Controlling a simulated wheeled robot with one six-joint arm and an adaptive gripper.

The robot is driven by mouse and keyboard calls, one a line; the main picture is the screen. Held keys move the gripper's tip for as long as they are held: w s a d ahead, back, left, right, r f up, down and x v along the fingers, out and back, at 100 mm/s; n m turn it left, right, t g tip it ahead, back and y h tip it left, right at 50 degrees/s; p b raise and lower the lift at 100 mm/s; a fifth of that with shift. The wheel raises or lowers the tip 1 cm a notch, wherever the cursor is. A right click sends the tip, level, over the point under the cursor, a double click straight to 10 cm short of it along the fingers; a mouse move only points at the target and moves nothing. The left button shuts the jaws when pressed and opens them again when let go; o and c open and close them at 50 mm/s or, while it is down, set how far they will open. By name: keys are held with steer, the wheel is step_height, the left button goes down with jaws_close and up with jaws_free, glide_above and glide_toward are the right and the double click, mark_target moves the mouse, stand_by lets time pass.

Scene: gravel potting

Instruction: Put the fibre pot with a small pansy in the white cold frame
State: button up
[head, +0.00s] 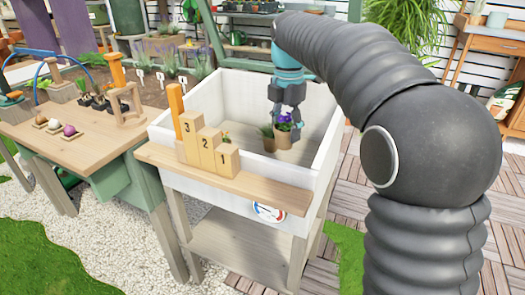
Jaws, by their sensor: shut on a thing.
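My gripper (287,113) points down over the white cold frame (247,194) and is shut on the fibre pot with a small pansy (285,140). The pot is brown and upright, with purple flowers and green leaves between the fingers. It shows inside the outline of the cold frame's open box, towards the right side. I cannot tell whether its base touches the floor of the box. Another small pot with a green plant (268,142) stands just left of it, partly behind the frame's front wall.
Numbered wooden blocks (205,145) stand on the ledge at the cold frame's front. A wooden bench (85,148) to the left holds bulbs, small pots and tools. A wooden table (493,42) stands at the back right.

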step_height(320, 180, down, 10)
steer(key=shift+r+b, duration=0.15)
steer(key=shift+b, duration=0.4)
steer(key=shift+f, duration=0.2)
steer(key=o, duration=1.3)
steer(key=shift+r, duration=0.1)
step_height(320, 180, up, 12)
steer(key=shift+f+p, duration=0.1)
steer(key=shift+p, duration=0.75)
steer(key=shift+s+r, duration=0.1)
steer(key=shift+r, duration=0.15)
